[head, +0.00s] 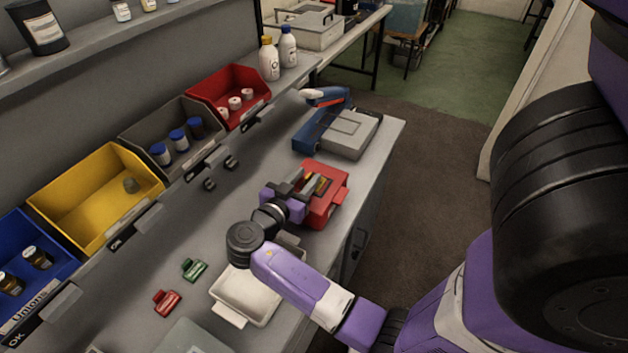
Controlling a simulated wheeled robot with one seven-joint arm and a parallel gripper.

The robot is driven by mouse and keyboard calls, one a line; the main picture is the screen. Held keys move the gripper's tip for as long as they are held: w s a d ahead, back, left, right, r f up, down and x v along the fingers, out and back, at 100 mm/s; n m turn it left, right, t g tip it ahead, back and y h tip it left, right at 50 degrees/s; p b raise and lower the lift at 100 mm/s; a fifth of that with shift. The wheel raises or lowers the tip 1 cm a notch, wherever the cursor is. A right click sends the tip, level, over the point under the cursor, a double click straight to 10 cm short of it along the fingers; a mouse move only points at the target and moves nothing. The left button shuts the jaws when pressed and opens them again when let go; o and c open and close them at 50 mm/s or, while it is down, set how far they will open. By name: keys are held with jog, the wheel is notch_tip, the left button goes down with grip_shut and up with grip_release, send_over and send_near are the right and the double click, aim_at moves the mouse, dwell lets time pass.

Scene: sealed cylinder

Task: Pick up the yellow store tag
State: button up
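My gripper (309,186) is over a red tray or box (328,207) on the workbench, its fingers pointing away to the right. A small yellow-orange piece (321,184) shows at the fingertips, over the red tray. It may be the yellow store tag, but it is partly hidden and too small to be sure. I cannot tell whether the fingers touch or hold it. A green tag-like piece (194,270) and a red one (166,303) lie on the bench to the lower left.
A white tray (236,297) lies under my forearm. A blue and grey device (352,134) stands behind the red tray. Blue, yellow (95,199), grey and red (213,86) bins line the bench's back.

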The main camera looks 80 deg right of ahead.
grip_shut()
jog(key=shift+r, duration=0.15)
notch_tip(320, 180, up, 20)
jog(key=b, duration=0.2)
dwell(0.3)
